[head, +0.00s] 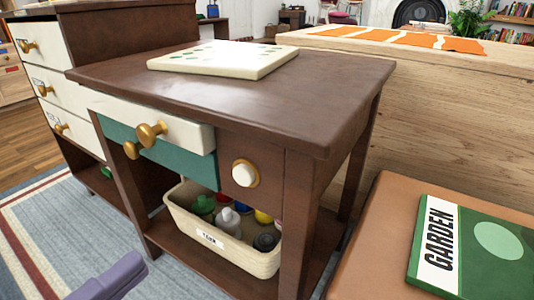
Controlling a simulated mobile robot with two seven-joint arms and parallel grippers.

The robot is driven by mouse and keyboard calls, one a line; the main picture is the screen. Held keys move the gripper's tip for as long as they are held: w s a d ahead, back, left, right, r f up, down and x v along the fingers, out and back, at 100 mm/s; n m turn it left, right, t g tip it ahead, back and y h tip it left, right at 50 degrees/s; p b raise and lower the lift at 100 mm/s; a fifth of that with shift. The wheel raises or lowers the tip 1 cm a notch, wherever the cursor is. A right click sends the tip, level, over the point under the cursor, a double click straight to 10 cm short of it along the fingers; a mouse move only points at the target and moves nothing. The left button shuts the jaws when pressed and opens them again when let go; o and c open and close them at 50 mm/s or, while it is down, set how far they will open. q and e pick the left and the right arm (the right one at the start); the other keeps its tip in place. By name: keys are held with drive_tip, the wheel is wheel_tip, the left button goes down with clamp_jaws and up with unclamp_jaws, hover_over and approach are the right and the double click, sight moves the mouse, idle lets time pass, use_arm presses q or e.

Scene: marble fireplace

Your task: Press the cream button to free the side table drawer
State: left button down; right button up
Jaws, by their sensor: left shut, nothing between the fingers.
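The dark brown side table (330,78) stands in the middle of the head view. Its front has a cream drawer front (185,128) with a brass knob above a teal drawer front (195,168) with another brass knob. I cannot tell whether either drawer is slightly out. The round cream button (245,173) in a gold ring is on the brown front panel, right of the drawers. My left gripper (134,266), purple-grey, is shut and empty at the bottom left, low in front of the table and apart from the button. My right gripper is not in view.
A labelled cream bin (210,240) of bottles sits on the table's lower shelf. A cream board (222,59) lies on top. A dresser (130,35) stands left behind. A tan seat (375,245) with a green GARDEN book (480,250) is close on the right.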

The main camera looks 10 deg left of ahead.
sight(240, 178)
use_arm(q)
drive_tip(key=b+x, duration=0.2)
drive_tip(key=x, duration=1.2)
drive_tip(key=shift+b, duration=0.3)
